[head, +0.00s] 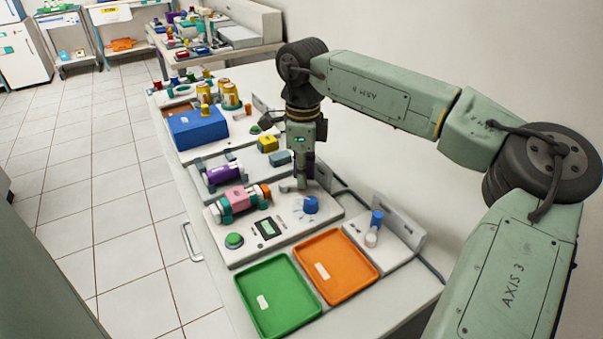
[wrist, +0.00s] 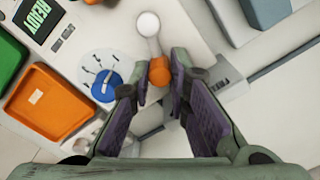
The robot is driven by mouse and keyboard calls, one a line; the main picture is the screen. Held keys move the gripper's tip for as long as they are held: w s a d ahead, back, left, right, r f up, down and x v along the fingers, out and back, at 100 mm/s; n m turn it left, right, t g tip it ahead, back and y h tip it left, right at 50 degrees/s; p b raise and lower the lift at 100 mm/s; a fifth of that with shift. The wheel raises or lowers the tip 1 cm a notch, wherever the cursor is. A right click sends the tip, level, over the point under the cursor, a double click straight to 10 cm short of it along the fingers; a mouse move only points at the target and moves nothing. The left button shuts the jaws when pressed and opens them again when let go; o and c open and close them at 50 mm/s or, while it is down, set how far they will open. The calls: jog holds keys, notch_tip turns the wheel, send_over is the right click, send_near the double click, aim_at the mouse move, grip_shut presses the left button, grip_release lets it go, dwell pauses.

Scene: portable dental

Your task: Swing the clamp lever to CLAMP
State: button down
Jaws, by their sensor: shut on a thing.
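The clamp lever (wrist: 152,38) shows in the wrist view as a pale arm with a round white pivot cap at one end and an orange knob (wrist: 159,72) at the other. My gripper (wrist: 160,88) has its two dark fingers on either side of the orange knob and is shut on it. In the head view my gripper (head: 301,187) points down at the back of the white control panel (head: 285,251), and the lever's pale pivot end (head: 287,185) shows just left of it. The knob is hidden there. A grey block with a hard-to-read label (wrist: 230,84) lies right of the knob.
A blue dial (head: 310,205), a display reading READY (wrist: 40,20) and a green button (head: 235,241) are on the panel. A pink and green cylinder (head: 238,201) lies left of my gripper. Green (head: 295,324) and orange (head: 356,251) trays sit in front.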

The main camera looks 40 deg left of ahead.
jog(key=shift+s+d+m, duration=0.15)
jog(key=shift+d+m, duration=0.1)
jog(key=shift+m, duration=0.55)
jog(key=shift+b, duration=0.3)
jog(key=c, duration=1.5)
grip_release()
jog(key=shift+s, duration=0.1)
notch_tip(320, 180, up, 12)
